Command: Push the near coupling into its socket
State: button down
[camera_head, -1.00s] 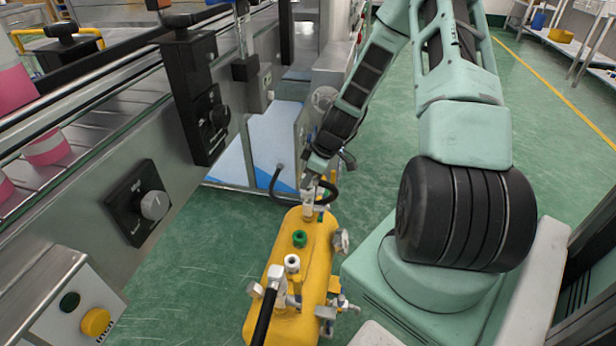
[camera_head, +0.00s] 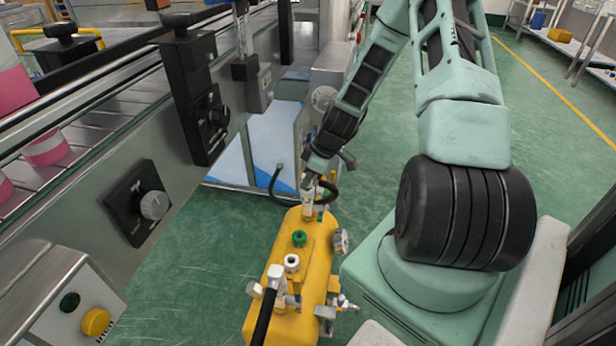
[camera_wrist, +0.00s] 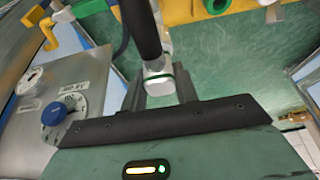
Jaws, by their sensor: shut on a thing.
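A yellow tank (camera_head: 313,250) stands on the floor with fittings along its top. At its far end my gripper (camera_head: 314,190) is shut on a pale coupling with a black hose. In the wrist view the coupling (camera_wrist: 158,82) shows a green ring and sits between the fingers of my gripper (camera_wrist: 160,92). I cannot tell how deep this coupling sits, as its socket is hidden. At the tank's front end a white elbow coupling (camera_head: 276,274) carries another black hose (camera_head: 265,318). An open white port (camera_head: 292,262) and a green cap (camera_head: 299,238) lie between the two ends.
A gauge (camera_head: 341,241) and a valve fitting (camera_head: 327,314) stick out on the tank's right side. A conveyor machine with a knob panel (camera_head: 140,203) runs along the left. Green floor (camera_head: 215,240) is clear between machine and tank.

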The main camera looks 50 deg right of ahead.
jog(key=shift+f, duration=0.65)
dwell(1.9)
jog(key=c, duration=1)
grip_release()
jog(key=p+v, duration=0.3)
jog(key=v, duration=1.4)
jog(key=shift+r+p, duration=0.2)
jog(key=shift+p, duration=0.15)
jog(key=shift+s+d, duration=0.1)
